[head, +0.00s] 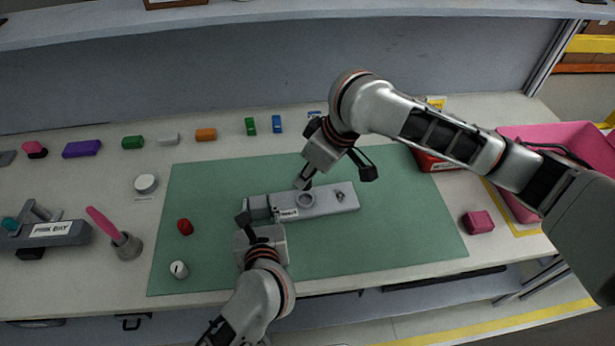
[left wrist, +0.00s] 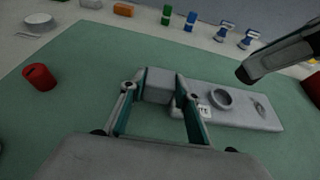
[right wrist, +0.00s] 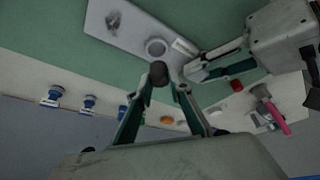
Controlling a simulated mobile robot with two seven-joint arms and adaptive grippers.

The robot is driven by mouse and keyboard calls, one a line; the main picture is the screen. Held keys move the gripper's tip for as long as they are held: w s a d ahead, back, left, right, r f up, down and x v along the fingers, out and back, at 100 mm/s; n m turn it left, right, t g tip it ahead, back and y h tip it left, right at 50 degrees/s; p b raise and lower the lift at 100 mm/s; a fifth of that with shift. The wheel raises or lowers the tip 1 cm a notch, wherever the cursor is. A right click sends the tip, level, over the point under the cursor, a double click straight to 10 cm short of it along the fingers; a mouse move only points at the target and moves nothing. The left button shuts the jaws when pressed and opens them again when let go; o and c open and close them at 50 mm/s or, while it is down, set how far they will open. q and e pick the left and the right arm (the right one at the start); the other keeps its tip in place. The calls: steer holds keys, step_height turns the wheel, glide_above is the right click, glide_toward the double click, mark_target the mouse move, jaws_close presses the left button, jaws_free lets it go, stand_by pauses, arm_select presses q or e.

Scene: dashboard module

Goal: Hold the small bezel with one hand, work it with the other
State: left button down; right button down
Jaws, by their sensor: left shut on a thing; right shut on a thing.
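The small bezel (head: 330,200) is a long pale grey plate with a raised ring, a small fitting and a white label, lying on the green mat. It also shows in the left wrist view (left wrist: 240,107) and right wrist view (right wrist: 125,28). My left gripper (left wrist: 160,98) is shut on the bezel's blocky left end, one finger on each side. My right gripper (right wrist: 169,76) is over the bezel, close to the ring, its tips drawn together on a small dark thing (right wrist: 158,72). I cannot tell exactly what that is, or whether it touches the bezel.
A red knob (head: 185,227) and white knob (head: 180,270) stand left of the bezel. A pink-handled tool (head: 105,224) and grey fixture (head: 45,234) stand further left. Coloured blocks line the back. A pink block (head: 478,222) and pink bin (head: 565,140) are right. The mat's right part is clear.

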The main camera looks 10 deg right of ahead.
arm_select(q)
steer(key=c, duration=1.4)
jaws_free()
steer(key=shift+s, duration=0.1)
steer(key=v, duration=1.2)
steer(key=shift+s, duration=0.1)
